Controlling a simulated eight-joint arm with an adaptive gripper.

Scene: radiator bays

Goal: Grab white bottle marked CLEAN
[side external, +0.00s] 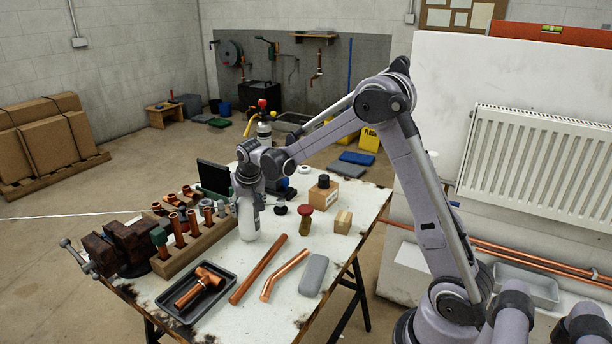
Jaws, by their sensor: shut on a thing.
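A white bottle (248,219) stands upright on the white worktable (213,283), just right of the wooden rack of copper fittings. My gripper (247,190) comes down over its top from above and is shut on it. The fingers hide the bottle's cap and upper part. The marking on the bottle is too small to read from here. I cannot tell whether its base touches the table.
The wooden rack (200,249) and a vise (116,250) are at left. In front are a dark tray (180,310), copper pipes (258,270) and a grey case (314,274). A red-capped jar (305,221) and small boxes (343,222) stand to the right.

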